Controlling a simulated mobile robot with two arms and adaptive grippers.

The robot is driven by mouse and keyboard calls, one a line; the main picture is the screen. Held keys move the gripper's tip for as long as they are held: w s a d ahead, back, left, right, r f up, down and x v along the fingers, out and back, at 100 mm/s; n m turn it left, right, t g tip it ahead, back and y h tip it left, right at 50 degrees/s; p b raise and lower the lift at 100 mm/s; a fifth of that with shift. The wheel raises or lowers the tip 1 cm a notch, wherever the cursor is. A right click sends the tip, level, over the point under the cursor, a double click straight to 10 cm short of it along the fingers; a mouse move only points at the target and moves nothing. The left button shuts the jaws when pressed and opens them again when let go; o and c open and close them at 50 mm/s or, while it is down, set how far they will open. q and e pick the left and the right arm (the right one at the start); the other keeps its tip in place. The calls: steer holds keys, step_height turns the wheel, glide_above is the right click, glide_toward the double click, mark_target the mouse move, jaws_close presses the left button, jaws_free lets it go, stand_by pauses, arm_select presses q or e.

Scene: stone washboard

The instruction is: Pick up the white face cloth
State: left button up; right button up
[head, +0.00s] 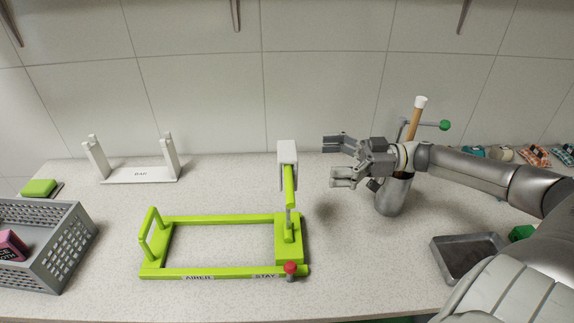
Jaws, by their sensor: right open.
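A white piece (288,152), which looks like the face cloth, hangs over the top of the upright green arm at the right end of a lime-green frame (215,219) marked "AIRER" and "STAY". My right gripper (337,160) is open and empty, raised above the counter. Its fingers point left toward the white piece, with a visible gap between them. The far side of the white piece is hidden. My left gripper is not in view.
A grey metal cup (390,196) stands behind my right wrist, near a wooden-handled tool (415,118). A red knob (290,268) sits at the frame's front corner. A grey tray (465,258) lies right, a grey basket (80,245) left, and a white stand (140,174) at the back.

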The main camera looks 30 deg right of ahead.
steer(key=p+x, duration=0.1)
steer(key=x, duration=0.5)
steer(key=shift+w+p, duration=0.3)
steer(key=shift+p, duration=0.05)
steer(key=shift+r, duration=0.1)
steer(key=shift+c, duration=0.3)
steer(key=c, duration=1)
